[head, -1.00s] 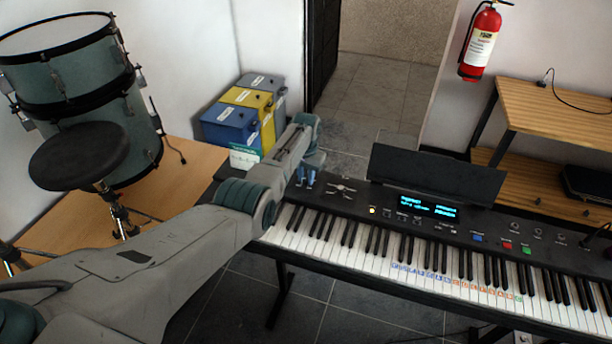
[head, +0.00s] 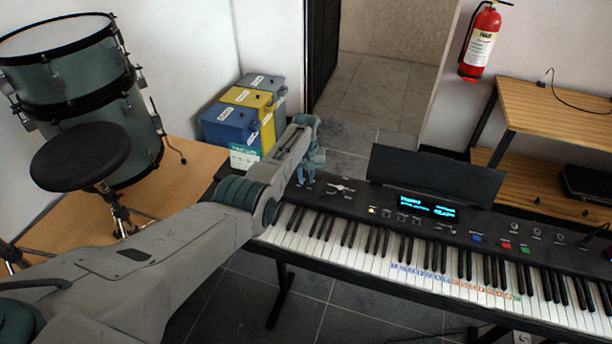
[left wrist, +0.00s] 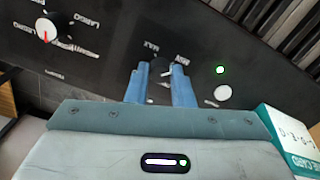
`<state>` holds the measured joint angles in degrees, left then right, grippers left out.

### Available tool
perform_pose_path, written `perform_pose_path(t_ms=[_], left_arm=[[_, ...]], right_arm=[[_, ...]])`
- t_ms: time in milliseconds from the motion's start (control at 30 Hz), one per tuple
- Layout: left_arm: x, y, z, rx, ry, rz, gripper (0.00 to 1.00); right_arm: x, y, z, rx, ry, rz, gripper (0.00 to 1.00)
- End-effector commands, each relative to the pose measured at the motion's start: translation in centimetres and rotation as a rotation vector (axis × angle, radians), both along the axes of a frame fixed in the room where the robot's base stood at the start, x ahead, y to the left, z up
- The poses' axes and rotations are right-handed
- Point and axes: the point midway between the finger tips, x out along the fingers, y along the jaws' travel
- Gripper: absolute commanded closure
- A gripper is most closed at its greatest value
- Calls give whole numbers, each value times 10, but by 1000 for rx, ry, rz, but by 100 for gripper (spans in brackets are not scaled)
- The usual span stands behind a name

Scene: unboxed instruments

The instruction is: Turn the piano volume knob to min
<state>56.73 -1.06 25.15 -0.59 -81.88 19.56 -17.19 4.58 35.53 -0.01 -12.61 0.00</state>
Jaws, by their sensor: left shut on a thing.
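The piano (head: 335,200) stands in the middle and right of the head view, with a dark control panel above its keys and a lit display (head: 427,206). My left gripper (head: 306,178) is at the panel's left end. In the left wrist view its two blue fingers (left wrist: 161,72) are closed around the dark volume knob (left wrist: 160,66), with MAX and MIN lettering just above it. The fingers hide much of the knob, so I cannot tell its exact setting. My right gripper is not in view.
A second knob (left wrist: 45,27) with a white cap and red mark sits left on the panel in the wrist view. A green light (left wrist: 220,70) and a pale button (left wrist: 222,93) lie right of the fingers. A music stand (head: 435,175) rises behind the panel.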

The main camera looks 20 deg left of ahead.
Motion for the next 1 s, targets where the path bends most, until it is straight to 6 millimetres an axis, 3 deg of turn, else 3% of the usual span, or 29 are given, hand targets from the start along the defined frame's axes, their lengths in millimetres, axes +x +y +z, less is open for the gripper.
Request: perform_pose_path(t_ms=[600,633,700,1000], left_arm=[[0,0,0,0,1,50,100],[0,0,0,0,1,50,73],[0,0,0,0,1,50,59],[0,0,0,0,0,49,57]], right_arm=[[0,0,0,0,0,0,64],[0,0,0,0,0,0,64],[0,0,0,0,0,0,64],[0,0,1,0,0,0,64]])
